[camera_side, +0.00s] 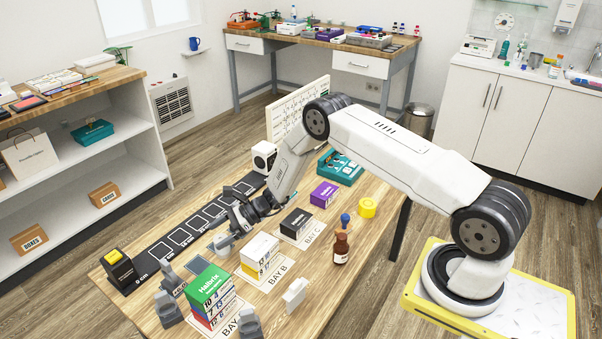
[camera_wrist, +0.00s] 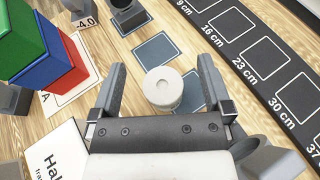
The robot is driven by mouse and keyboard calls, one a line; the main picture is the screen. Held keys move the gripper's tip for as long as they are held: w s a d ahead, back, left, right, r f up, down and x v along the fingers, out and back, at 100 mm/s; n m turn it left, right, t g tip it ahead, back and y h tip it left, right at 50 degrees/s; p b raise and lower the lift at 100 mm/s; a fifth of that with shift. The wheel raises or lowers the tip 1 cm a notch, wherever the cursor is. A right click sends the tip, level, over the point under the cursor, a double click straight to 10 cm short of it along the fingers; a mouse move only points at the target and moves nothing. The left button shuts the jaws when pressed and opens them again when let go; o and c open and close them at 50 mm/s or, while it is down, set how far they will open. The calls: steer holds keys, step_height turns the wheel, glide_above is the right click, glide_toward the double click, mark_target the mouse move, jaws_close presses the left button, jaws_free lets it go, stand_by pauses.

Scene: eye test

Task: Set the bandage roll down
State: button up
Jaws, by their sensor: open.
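The bandage roll (camera_wrist: 163,88) is a white, upright short cylinder in the wrist view. It appears between the two fingers of my gripper (camera_wrist: 162,72), with a visible gap on each side. The fingers are spread open and are not closed on it. The roll seems to stand on or at the edge of a blue-grey square (camera_wrist: 191,96) on the wooden table. I cannot tell its exact contact with the surface. In the side view my gripper (camera_side: 224,242) is low over the table, and I cannot make out the roll there.
A stack of green, blue and red boxes (camera_side: 209,290) stands near the gripper. White-and-yellow boxes (camera_side: 260,253) stand at Bay B. A black scale strip (camera_side: 180,240) with outlined squares runs behind. A brown bottle (camera_side: 341,249) and yellow roll (camera_side: 367,207) stand to the right.

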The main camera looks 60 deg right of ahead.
steer(key=s+r, duration=0.3)
steer(key=s, duration=0.1)
steer(key=s+r, duration=0.3)
steer(key=s, duration=0.1)
steer(key=s+r, duration=0.3)
steer(key=s, duration=0.1)
steer(key=shift+s+d+r, duration=0.2)
steer(key=shift+d, duration=0.15)
steer(key=shift+s+r, duration=0.35)
steer(key=shift+s, duration=0.45)
